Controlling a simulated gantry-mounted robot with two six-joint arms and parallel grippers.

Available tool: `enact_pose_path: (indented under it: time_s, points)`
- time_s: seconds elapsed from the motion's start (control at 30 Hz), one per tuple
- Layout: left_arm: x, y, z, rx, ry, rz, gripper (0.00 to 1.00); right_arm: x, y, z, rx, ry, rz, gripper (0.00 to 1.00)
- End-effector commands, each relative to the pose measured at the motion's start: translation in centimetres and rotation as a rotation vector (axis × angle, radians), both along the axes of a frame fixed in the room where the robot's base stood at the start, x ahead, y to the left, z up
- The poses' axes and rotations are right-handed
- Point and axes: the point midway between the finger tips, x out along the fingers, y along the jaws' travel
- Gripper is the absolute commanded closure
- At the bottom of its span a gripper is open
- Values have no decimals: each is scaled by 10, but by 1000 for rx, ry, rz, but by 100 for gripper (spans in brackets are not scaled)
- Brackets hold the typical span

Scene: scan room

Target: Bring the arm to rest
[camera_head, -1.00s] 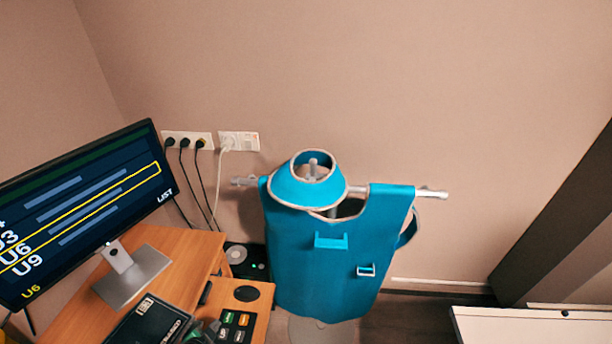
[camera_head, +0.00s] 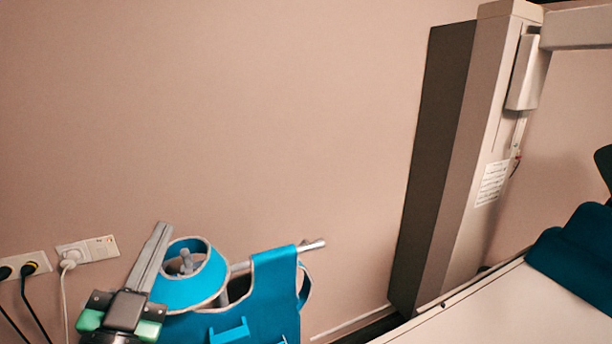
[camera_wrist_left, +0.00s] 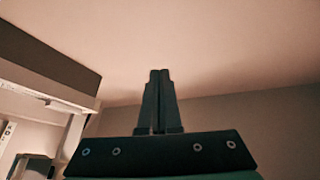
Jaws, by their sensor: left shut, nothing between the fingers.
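My left gripper (camera_head: 161,230) rises at the lower left of the head view, its fingers together and pointing up, with nothing between them. It passes in front of the left side of a blue apron and collar on a stand. In the left wrist view the two fingers of this gripper (camera_wrist_left: 159,74) are closed against each other, with the pale ceiling beyond them. My right gripper is in neither view.
The blue apron (camera_head: 272,309) and blue collar (camera_head: 196,284) hang on a grey rail (camera_head: 313,246) by the wall. Wall sockets (camera_head: 88,249) with cables are at left. A tall column (camera_head: 478,150) and white table (camera_head: 520,312) stand at right.

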Motion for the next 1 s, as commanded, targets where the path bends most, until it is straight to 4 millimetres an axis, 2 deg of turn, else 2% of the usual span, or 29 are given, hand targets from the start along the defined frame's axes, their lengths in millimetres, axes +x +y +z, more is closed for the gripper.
enact_pose_path:
  time_s: [0.03,0.1,0.23,0.3,0.33,0.37,0.4,0.43,0.67,0.9,1.0]
  points:
    - [-20,-14,39,-33,-86,-42,100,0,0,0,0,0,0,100]
    - [-50,-29,82,-88,-191,-102,100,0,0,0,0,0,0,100]
    - [-111,-42,142,-199,-355,-214,100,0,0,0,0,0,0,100]
    - [-147,-40,162,-279,-430,-282,100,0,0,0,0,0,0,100]
    - [-162,-39,165,-338,-450,-329,100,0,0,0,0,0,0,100]
    - [-163,-39,162,-401,-436,-372,100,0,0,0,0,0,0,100]
    - [-156,-39,166,-472,-408,-416,100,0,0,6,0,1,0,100]
    - [-156,-39,191,-463,-410,-410,100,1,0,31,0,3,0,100]
    - [-155,-39,279,-458,-409,-404,100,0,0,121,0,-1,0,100]
    - [-155,-39,392,-457,-408,-403,100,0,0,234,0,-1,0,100]
    - [-154,-39,421,-457,-407,-403,100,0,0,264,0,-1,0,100]
